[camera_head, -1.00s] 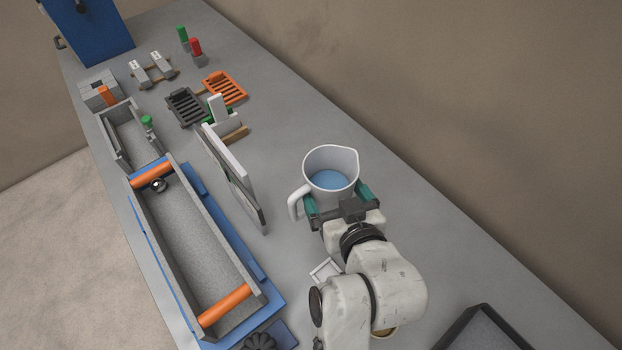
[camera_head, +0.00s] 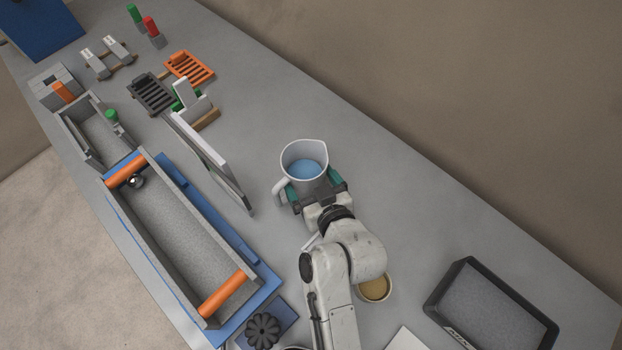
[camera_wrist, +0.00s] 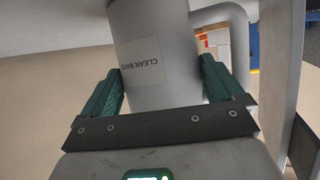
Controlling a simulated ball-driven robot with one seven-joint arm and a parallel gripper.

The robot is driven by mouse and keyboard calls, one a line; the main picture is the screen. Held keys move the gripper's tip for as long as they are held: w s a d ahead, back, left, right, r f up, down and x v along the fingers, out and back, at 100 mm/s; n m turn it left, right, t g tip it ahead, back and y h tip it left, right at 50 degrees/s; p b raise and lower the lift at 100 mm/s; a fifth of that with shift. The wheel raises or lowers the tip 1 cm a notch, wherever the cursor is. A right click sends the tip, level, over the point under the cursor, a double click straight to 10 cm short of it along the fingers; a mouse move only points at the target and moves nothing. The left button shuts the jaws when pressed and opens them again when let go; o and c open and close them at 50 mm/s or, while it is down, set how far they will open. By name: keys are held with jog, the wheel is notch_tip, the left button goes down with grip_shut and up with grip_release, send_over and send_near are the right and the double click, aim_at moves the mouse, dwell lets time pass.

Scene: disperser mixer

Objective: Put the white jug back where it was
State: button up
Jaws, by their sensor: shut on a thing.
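The white jug (camera_head: 303,155) holds blue liquid and stands upright in my gripper (camera_head: 311,192). My gripper is shut on the jug's body, with a teal finger on each side. The jug's handle (camera_head: 281,190) points to the lower left in the head view. In the wrist view the jug (camera_wrist: 160,65) shows a label reading "CLEAN WATER", upside down, between the two fingers (camera_wrist: 163,90). Whether the jug's base touches the table cannot be told.
A thin upright panel (camera_head: 215,160) stands left of the jug, by a blue-based trough (camera_head: 190,240). A bowl with tan contents (camera_head: 374,289) is beside my arm. A black-rimmed tray (camera_head: 450,280) lies at lower right. The table right of the jug is clear.

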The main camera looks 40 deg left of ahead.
jog(key=shift+f, duration=0.1)
jog(key=o, duration=1)
jog(key=shift+o, duration=0.2)
jog(key=shift+r, duration=0.25)
jog(key=p+v, duration=0.2)
jog(key=v, duration=1)
jog(key=shift+f, duration=0.15)
